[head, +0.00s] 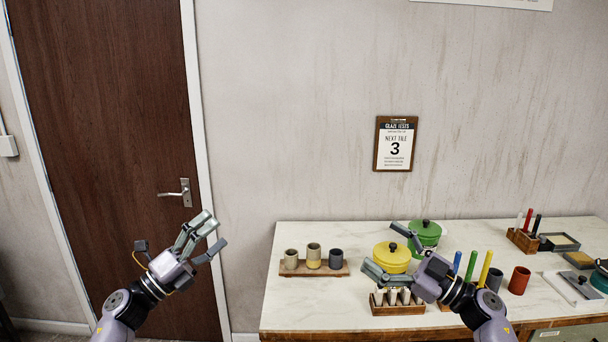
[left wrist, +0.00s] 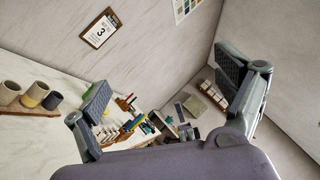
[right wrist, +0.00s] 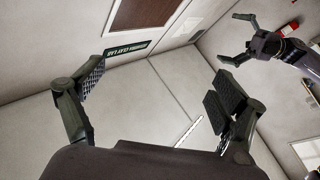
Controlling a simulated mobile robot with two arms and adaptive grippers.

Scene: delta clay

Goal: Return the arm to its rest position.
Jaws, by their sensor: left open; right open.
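My left gripper (head: 208,238) is open and empty in the head view, raised in front of the dark brown door, left of the table. Its spread fingers also show in the left wrist view (left wrist: 168,95). My right gripper (head: 384,254) is open over the front of the white table (head: 400,232), in front of the yellow lidded pot (head: 391,257) and above a wooden rack (head: 398,309) of light pieces. In the right wrist view its fingers (right wrist: 155,95) are apart with nothing between them.
A wooden board (head: 314,269) with three cups lies at the table's left. A green lidded pot (head: 426,233) stands behind the yellow one. Coloured sticks (head: 471,266) and a red cup (head: 519,280) stand at right. The door (head: 105,140) is at left.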

